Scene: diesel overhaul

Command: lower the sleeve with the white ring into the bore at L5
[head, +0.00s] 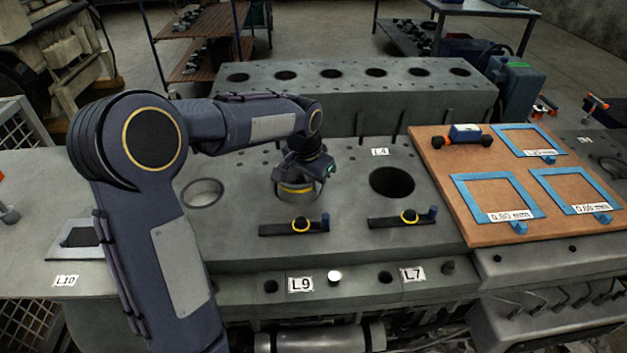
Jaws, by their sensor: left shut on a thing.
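My left gripper (304,170) is shut on a grey metal sleeve (297,196) at the middle of the engine block's top deck (345,236). The band showing on this sleeve looks yellow, not white. Whether its lower end is inside a bore or just above the deck cannot be told. To its right is an open dark bore (392,183), with the label L4 (380,152) behind it. No L5 label is readable. My right gripper is out of view.
Two dark clamp bars with yellow rings, left (294,227) and right (403,218), lie at the deck's front. A brown board (470,211) with blue frames is at right. Labels L9 (300,284) and L7 (413,274) mark the front face. Another block (345,98) stands behind.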

